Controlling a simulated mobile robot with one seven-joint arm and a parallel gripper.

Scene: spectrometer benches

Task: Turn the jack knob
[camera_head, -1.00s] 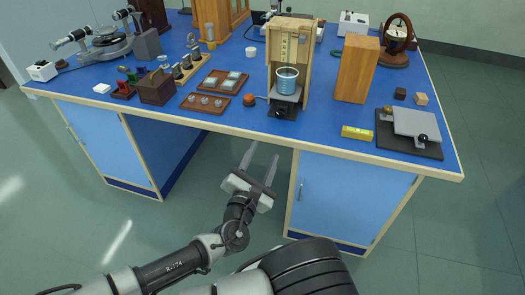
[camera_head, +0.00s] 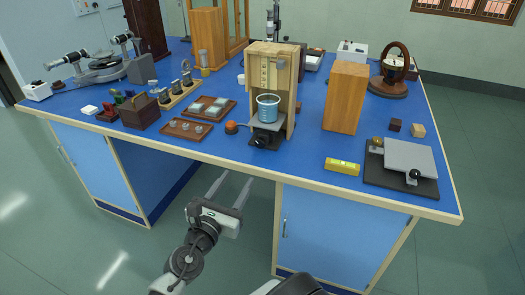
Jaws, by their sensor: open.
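A small jack with a grey top (camera_head: 268,125) stands at the front of the blue bench, inside an upright wooden frame (camera_head: 273,68). A glass beaker of blue liquid (camera_head: 268,108) stands on the jack. A dark knob (camera_head: 262,141) shows low on the jack's front, small and hard to make out. My gripper (camera_head: 235,177) is open and empty, in front of the bench's near edge and lower left of the jack in the picture. Its two long fingers point toward the bench and appear to touch nothing.
An orange-brown round object (camera_head: 231,127) sits just left of the jack. A tall wooden block (camera_head: 345,97) and a yellow level (camera_head: 343,165) are to the right. A black-based plate device (camera_head: 402,180) with a round black knob lies further right. Bare blue surface lies before the jack.

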